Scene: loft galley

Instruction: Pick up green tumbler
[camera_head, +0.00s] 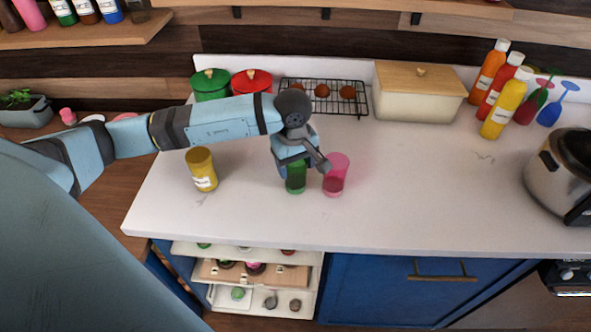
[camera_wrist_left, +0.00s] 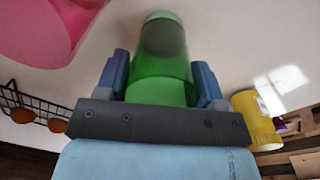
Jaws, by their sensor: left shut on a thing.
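A green tumbler (camera_head: 295,181) stands on the white counter near its front edge. My left gripper (camera_head: 294,168) reaches down over it, and its body hides the tumbler's upper part in the head view. In the left wrist view the green tumbler (camera_wrist_left: 162,65) lies between the two blue fingers of my left gripper (camera_wrist_left: 162,80), which are shut on it. I cannot tell whether the tumbler is lifted off the counter. My right gripper is not in view.
A pink tumbler (camera_head: 336,175) stands close on the right of the gripper. A yellow container (camera_head: 201,170) stands to the left. A wire rack (camera_head: 325,96), a bread box (camera_head: 418,92) and bottles line the back. The front right counter (camera_head: 430,200) is clear.

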